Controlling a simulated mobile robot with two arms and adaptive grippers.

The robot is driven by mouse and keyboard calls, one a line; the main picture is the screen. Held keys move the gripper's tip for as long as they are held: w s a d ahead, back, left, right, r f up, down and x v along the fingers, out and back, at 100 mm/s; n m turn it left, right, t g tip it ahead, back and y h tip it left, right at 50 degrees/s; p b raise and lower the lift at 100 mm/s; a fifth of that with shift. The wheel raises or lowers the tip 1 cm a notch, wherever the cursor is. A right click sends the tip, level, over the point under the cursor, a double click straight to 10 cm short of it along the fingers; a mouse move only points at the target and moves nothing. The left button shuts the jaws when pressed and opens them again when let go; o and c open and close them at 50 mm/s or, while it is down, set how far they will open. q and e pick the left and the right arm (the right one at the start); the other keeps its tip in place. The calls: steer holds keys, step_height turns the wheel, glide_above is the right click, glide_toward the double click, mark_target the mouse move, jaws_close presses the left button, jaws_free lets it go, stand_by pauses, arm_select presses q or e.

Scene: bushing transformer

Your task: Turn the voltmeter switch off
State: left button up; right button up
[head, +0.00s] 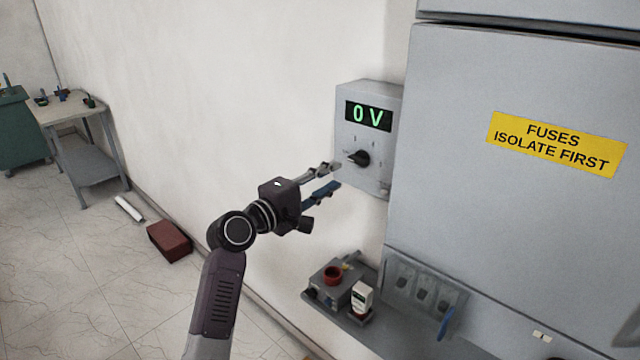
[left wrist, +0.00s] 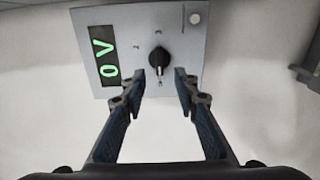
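The voltmeter (head: 368,135) is a grey box on the wall, left of the big cabinet, and its green display reads 0 V. Its switch (head: 359,157) is a black rotary knob below the display. The voltmeter (left wrist: 190,50) and the switch (left wrist: 159,60) also show in the left wrist view, where the knob's pale pointer end points down in the picture. My left gripper (head: 335,177) is open and empty, just in front of the knob. In the left wrist view its fingertips (left wrist: 165,76) lie on both sides of the knob's lower end; contact cannot be told. My right gripper is not in view.
A grey cabinet (head: 450,150) with a yellow fuses sign (head: 556,144) stands close on the right. A side table (head: 70,105) and a red box (head: 169,242) are at left.

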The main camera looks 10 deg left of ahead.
arm_select(q)
steer(key=v, duration=0.3)
steer(key=shift+s, duration=0.1)
steer(key=shift+f, duration=0.15)
steer(key=s+a+f+m+g+y+b, duration=0.1)
steer(key=s+a+f+y+b, duration=0.1)
steer(key=f, duration=1.2)
steer(key=s+a+f+g+y+b, duration=0.1)
steer(key=f+g+y+b, duration=0.1)
steer(key=f, duration=1.2)
steer(key=s+a+f+m+g+y+b, duration=0.1)
steer(key=s+a+f+y, duration=0.1)
steer(key=f, duration=1.2)
steer(key=s+a+f+m+g+y+b, duration=0.1)
steer(key=s+f, duration=0.3)
steer(key=f, duration=0.4)
steer(key=s+a+f+m+g+b, duration=0.1)
steer(key=s+a+f+b, duration=0.1)
steer(key=s+f, duration=0.5)
steer(key=s+a+f+m+g+y+b, duration=0.2)
steer(key=s+a+f+m+g, duration=0.1)
steer(key=s+f, duration=1.25)
steer(key=s+a+f+m+g+y+b, duration=0.1)
steer(key=s+a+f+m+g+b, duration=0.2)
steer(key=s+f, duration=1.2)
steer(key=s+a+f+m+g+b, duration=0.1)
steer(key=s+a+f+m, duration=0.1)
steer(key=s, duration=1.4)
steer(key=shift+a+f+m+g+y, duration=0.3)
steer(key=shift+f+m, duration=0.4)
